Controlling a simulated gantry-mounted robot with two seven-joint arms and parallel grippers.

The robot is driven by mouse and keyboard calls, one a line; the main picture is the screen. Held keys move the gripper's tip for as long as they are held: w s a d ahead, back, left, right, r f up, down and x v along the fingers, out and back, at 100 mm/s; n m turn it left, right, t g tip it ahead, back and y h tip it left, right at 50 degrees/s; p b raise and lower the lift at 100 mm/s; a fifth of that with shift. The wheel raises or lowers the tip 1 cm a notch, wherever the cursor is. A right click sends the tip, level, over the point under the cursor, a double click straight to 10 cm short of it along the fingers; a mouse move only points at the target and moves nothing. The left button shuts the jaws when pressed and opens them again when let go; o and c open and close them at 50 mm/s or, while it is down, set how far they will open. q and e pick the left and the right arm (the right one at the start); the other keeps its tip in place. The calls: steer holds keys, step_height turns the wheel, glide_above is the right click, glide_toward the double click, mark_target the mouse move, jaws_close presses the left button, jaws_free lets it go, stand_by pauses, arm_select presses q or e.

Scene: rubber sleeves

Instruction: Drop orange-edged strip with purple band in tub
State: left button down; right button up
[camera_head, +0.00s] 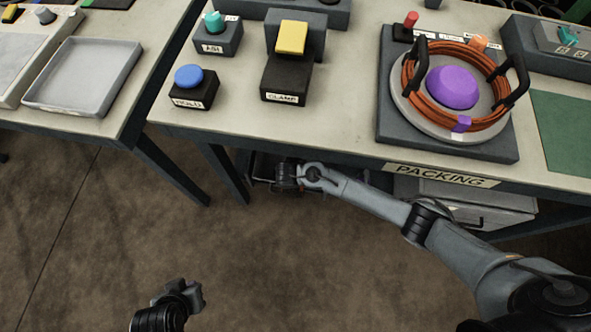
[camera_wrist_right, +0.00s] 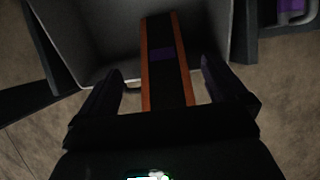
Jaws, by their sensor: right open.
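The orange-edged strip (camera_wrist_right: 170,83) is black with orange long edges and a purple band (camera_wrist_right: 162,54). In the right wrist view it runs from near my gripper's palm over the grey tub (camera_wrist_right: 95,35). My right gripper (camera_head: 288,175) is down below the front edge of the packing table. Its fingers are open, one on each side of the strip, with gaps showing. I cannot tell whether the strip rests in the tub or is falling. The strip is not visible in the head view. My left gripper (camera_head: 190,293) is low over the floor, away from the table; its jaw state is unclear.
The packing table (camera_head: 345,125) holds a turntable with an orange coil (camera_head: 407,85), a blue HOLD button (camera_head: 189,77) and a yellow-topped clamp (camera_head: 291,37). A grey tray (camera_head: 84,75) lies on the left table. Another container with something purple (camera_wrist_right: 290,6) is beside the tub. The floor in front is clear.

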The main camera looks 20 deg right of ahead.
steer(key=s+a+p, duration=0.3)
steer(key=s+a, duration=0.3)
steer(key=s, duration=0.2)
steer(key=s+a+r+m+y, duration=0.3)
steer(key=s+a+r+m, duration=0.2)
steer(key=s+r+m, duration=0.5)
steer(key=s+d+r+m, duration=0.2)
steer(key=d+r+m, duration=0.3)
steer(key=d+m, duration=0.3)
steer(key=s+d+r+m, duration=0.3)
steer(key=d+r+m, duration=0.2)
steer(key=d+m, duration=0.4)
steer(key=shift+s+d, duration=0.2)
steer(key=shift+d, duration=0.05)
steer(key=shift+r, duration=0.1)
